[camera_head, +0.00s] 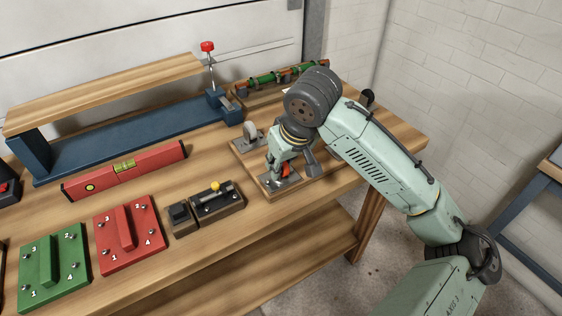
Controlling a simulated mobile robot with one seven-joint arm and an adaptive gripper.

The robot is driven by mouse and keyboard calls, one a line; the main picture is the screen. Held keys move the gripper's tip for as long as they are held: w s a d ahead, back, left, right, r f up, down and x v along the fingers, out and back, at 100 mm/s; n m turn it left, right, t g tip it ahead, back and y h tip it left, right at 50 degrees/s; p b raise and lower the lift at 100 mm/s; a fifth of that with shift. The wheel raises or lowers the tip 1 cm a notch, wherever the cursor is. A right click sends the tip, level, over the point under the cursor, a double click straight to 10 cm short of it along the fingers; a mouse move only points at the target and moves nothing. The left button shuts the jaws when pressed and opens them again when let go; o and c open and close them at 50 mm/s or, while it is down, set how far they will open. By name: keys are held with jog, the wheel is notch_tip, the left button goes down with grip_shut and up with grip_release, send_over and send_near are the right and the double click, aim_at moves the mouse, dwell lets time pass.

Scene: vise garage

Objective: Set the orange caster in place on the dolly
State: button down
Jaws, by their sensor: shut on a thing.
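The orange caster (285,169) shows as a small orange patch between the fingers of my gripper (287,173). My fingers and wrist hide most of the orange caster and much of the board. I cannot tell whether the caster touches the plate under it.
A red level (125,171), a numbered red block (129,236), a numbered green block (53,270) and a yellow-knobbed lever box (217,203) lie left on the bench (175,257). A blue frame (140,138) with a red-knobbed clamp (208,47) and green-orange parts (265,79) stand behind.

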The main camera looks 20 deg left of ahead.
jog(key=c, duration=1.3)
grip_release()
jog(key=shift+c, duration=0.2)
jog(key=o, duration=0.3)
jog(key=shift+r, duration=0.15)
notch_tip(320, 180, up, 5)
jog(key=p, duration=0.4)
jog(key=shift+f, duration=0.2)
jog(key=shift+r, duration=1.05)
jog(key=shift+a, duration=0.1)
